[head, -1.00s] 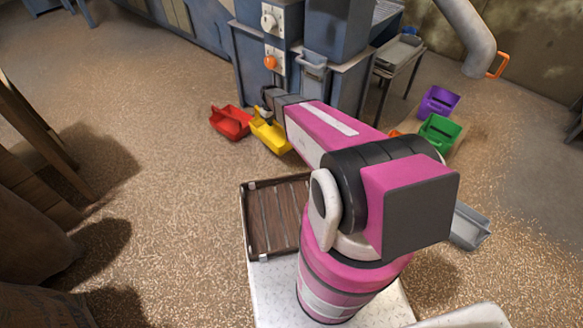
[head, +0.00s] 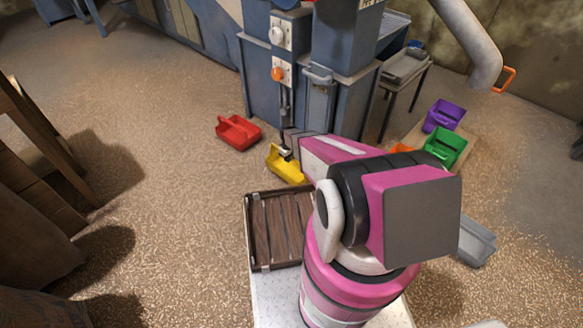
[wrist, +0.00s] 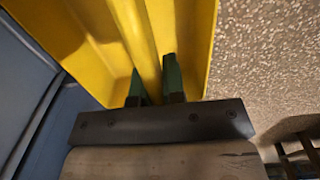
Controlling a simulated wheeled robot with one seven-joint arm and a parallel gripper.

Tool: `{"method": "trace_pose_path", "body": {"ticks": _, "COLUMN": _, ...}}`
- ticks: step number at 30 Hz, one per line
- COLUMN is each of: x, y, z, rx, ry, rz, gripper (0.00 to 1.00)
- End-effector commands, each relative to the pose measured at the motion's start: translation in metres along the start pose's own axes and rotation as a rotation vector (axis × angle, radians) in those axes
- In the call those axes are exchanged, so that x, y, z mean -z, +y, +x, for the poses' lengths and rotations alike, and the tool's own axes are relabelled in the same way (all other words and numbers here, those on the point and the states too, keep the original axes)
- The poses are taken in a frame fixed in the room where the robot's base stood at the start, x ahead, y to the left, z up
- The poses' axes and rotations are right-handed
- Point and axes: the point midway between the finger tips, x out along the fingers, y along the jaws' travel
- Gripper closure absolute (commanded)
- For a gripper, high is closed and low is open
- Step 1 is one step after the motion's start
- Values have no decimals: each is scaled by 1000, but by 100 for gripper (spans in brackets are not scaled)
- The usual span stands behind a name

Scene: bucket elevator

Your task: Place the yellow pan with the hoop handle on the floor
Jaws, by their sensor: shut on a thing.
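The yellow pan (head: 285,167) hangs at the end of my arm in the head view, in front of the blue machine. In the wrist view the yellow pan (wrist: 190,35) fills the upper middle. My gripper (wrist: 155,85) has its two green fingers closed against the pan, with a ridge of it between them. In the head view my gripper (head: 287,152) is small and partly hidden by the arm. The gap between the pan and the speckled floor (head: 185,210) cannot be judged exactly.
A red pan (head: 238,132) lies on the floor left of the yellow one. My wooden-slatted tray (head: 257,235) is just nearer. Purple (head: 443,116) and green (head: 444,146) pans stand at right, a grey pan (head: 476,242) lower right. Floor at left is open.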

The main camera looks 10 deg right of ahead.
Motion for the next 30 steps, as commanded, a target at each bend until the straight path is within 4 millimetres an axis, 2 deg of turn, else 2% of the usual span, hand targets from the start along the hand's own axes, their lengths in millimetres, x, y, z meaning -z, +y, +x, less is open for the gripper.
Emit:
{"method": "trace_pose_path", "body": {"ticks": 3, "x": -15, "y": 1, "z": 9, "rx": 0, "ry": 0, "rz": 1, "gripper": 100}}
{"method": "trace_pose_path", "body": {"ticks": 6, "x": -20, "y": 2, "z": 12, "rx": 0, "ry": 0, "rz": 1, "gripper": 100}}
{"method": "trace_pose_path", "body": {"ticks": 11, "x": -20, "y": 3, "z": 22, "rx": 0, "ry": 0, "rz": 0, "gripper": 100}}
{"method": "trace_pose_path", "body": {"ticks": 18, "x": -20, "y": 3, "z": 52, "rx": 0, "ry": 0, "rz": 0, "gripper": 100}}
{"method": "trace_pose_path", "body": {"ticks": 30, "x": -20, "y": 2, "z": 56, "rx": 0, "ry": 0, "rz": 0, "gripper": 100}}
